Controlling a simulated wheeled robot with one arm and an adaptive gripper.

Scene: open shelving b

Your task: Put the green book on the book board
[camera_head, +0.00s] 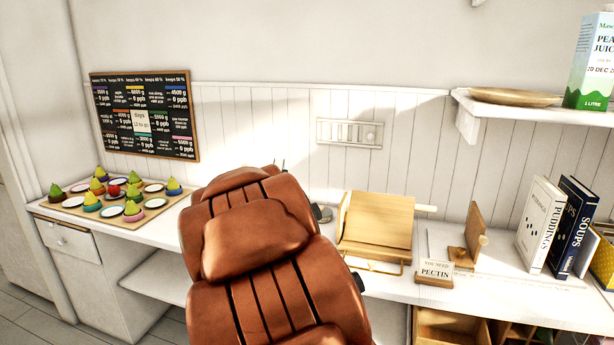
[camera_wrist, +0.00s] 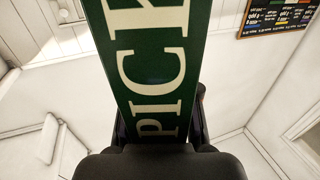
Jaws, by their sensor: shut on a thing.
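The green book (camera_wrist: 155,60), with large cream letters reading "PICK" on its cover, fills the middle of the wrist view. My gripper (camera_wrist: 158,128) is shut on its near end, with a dark finger on either side. In the head view my brown arm hides the book and nearly all of the gripper. A wooden stand (camera_head: 377,220) with a slanted panel is on the counter right of my arm. Right of it are a wooden bookend (camera_head: 473,235) and upright books, with a gap between. I cannot tell for certain which piece is the book board.
A "PECTIN" sign (camera_head: 436,271) stands at the counter's front. A white "PUDDINGS" book (camera_head: 540,225) and a dark "SOUPS" book (camera_head: 572,225) lean at the right. A wall shelf (camera_head: 480,108) holds a plate and carton. A tray of pears (camera_head: 70,210) is far left.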

